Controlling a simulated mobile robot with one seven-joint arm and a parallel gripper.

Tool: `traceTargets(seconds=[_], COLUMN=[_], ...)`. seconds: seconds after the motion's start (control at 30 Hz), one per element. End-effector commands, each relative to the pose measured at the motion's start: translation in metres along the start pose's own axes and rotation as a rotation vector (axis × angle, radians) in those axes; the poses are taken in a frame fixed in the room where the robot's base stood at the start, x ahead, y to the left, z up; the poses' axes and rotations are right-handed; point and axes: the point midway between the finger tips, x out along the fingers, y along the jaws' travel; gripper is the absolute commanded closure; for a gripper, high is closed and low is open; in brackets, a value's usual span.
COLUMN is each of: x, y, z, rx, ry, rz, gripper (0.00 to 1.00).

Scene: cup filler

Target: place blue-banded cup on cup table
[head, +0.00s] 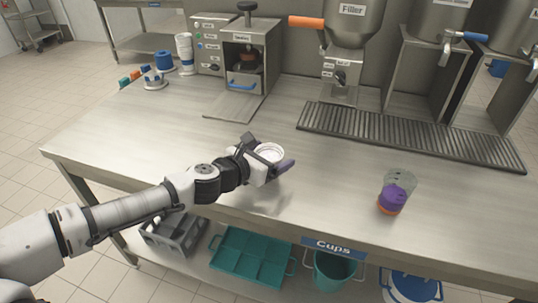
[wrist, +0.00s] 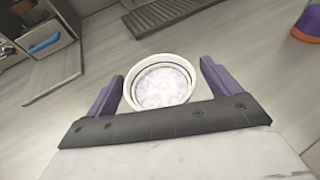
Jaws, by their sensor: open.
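A white-rimmed cup (head: 270,153) with pale, speckled contents is near the middle of the steel counter (head: 330,190). It also shows from above in the wrist view (wrist: 160,82). No blue band can be made out on it. My gripper (head: 269,157) is open, with its purple fingers on either side of this cup. In the wrist view a finger lies close to each side of the rim; I cannot tell whether they touch it. A "Cups" label (head: 333,246) is on the counter's front edge.
A filler machine (head: 345,50), a drip grate (head: 410,135) and a boxy machine (head: 250,60) line the back. White stacked cups (head: 185,52) stand back left. The front-left counter is clear.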

Motion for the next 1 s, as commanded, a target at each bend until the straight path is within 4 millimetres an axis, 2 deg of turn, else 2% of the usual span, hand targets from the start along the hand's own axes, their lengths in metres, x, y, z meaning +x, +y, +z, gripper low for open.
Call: traceTargets(seconds=[0.17,0.27,0.7,1.0], x=[-0.001,-0.011,-0.090,-0.118], y=[0.000,0.002,0.001,0.000], z=[0.005,0.001,0.001,0.003], rx=[0.000,0.000,0.001,0.001], ry=[0.000,0.000,0.000,0.000], rz=[0.000,0.004,0.004,0.001], gripper=[0.11,0.11,0.11,0.11])
